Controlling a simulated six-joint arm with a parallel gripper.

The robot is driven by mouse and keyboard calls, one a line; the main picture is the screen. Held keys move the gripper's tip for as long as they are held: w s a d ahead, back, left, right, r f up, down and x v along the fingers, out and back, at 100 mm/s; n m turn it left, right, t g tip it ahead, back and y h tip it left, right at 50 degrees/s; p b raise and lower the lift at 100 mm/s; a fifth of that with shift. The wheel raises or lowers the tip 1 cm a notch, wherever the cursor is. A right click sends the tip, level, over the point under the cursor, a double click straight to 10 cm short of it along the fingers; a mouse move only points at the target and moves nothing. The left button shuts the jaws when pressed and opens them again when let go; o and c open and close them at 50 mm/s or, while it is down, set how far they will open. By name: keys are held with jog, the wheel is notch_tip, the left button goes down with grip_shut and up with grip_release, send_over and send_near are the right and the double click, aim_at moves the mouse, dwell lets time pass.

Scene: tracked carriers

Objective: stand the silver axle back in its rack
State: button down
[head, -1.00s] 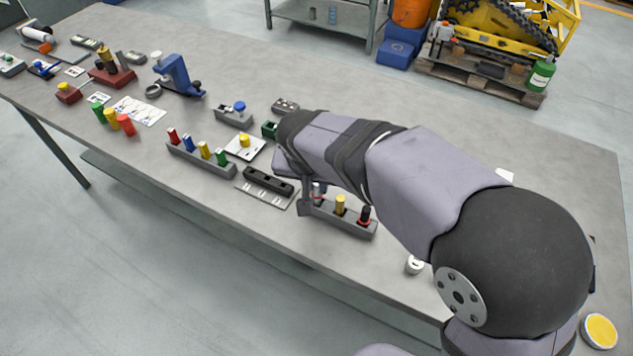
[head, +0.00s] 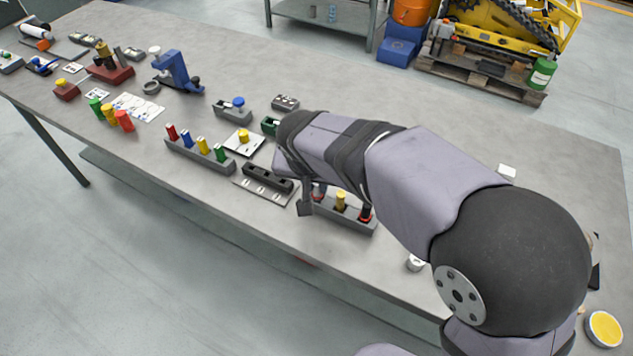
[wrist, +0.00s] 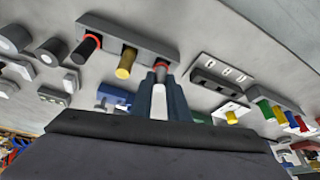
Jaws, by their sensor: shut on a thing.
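The silver axle (wrist: 160,74) is between the fingers of my gripper (wrist: 161,97) in the wrist view, with a red ring near its far end. My gripper is shut on it. That end is at the end position of the grey rack (wrist: 110,27); I cannot tell how deep it sits. A yellow axle (wrist: 126,63) and a black axle with a red ring (wrist: 87,47) stand in the same rack. In the head view the rack (head: 350,226) is near the table's front edge, and my gripper (head: 312,203) partly hides its left end.
A black slotted block (head: 268,179) lies left of the rack. Beyond it stands a grey holder (head: 200,158) with several coloured pegs. A small white roll (head: 416,262) lies to the right. The table behind my arm is mostly bare.

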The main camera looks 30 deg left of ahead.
jog(key=c, duration=1.2)
grip_release()
jog(key=shift+o, duration=0.2)
jog(key=shift+r, duration=0.15)
jog(key=shift+r+p, duration=2.65)
jog(key=shift+r, duration=0.75)
